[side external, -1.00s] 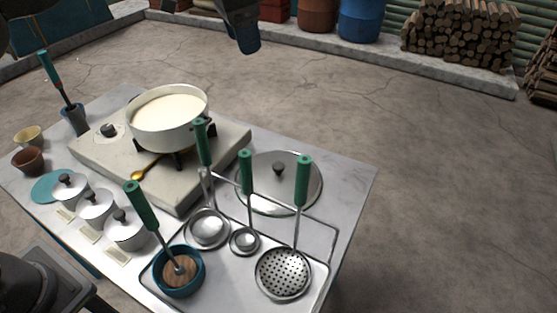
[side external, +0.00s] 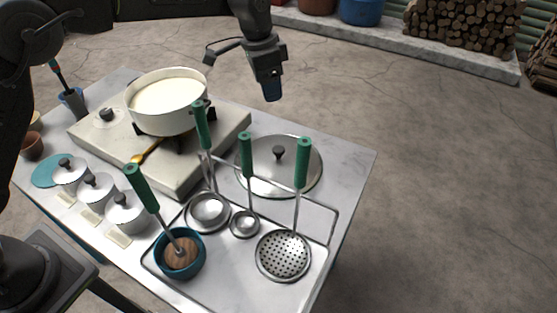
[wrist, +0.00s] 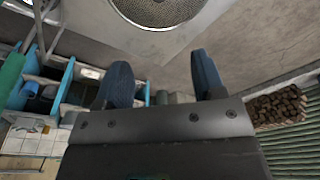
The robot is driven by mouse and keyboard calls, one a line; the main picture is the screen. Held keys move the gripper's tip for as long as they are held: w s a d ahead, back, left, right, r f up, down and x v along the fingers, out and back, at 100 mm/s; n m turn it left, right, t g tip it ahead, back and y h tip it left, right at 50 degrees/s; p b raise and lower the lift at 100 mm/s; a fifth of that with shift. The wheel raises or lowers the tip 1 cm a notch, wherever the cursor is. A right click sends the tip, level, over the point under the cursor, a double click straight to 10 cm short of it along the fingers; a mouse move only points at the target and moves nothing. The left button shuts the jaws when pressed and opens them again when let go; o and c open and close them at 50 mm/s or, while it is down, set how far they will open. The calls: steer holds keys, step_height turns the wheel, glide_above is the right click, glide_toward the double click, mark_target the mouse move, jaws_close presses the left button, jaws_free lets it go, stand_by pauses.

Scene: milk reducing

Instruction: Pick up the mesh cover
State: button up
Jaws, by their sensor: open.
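The mesh cover (side external: 297,178) is a round grey disc with a bright rim and a dark knob on top. It lies flat at the far right of the table, behind the hanging ladles. In the wrist view its meshed face (wrist: 158,10) is cut off by the top edge. My gripper (side external: 272,90) is above and behind the cover, apart from it. It also shows in the wrist view (wrist: 164,78), with two blue fingers spread apart and nothing between them.
A white pot of milk (side external: 168,104) stands on the stove (side external: 115,147), left of the cover. Green-handled utensils, including a perforated skimmer (side external: 283,256), stand in a wire rack in front. A blue bowl (side external: 180,254) is at the front. The table (side external: 350,165) is bare right of the cover.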

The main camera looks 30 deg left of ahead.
glide_toward(278, 149)
steer(key=f, duration=0.5)
steer(key=shift+w+d, duration=0.15)
steer(key=shift+w, duration=0.05)
steer(key=shift+w+d+f, duration=0.1)
steer(key=shift+d+f, duration=0.05)
steer(key=shift+f, duration=0.8)
steer(key=shift+w+d+f, duration=0.15)
steer(key=shift+f, duration=0.75)
steer(key=shift+w+d+f, duration=0.1)
steer(key=shift+f, duration=0.85)
steer(key=shift+c, duration=0.4)
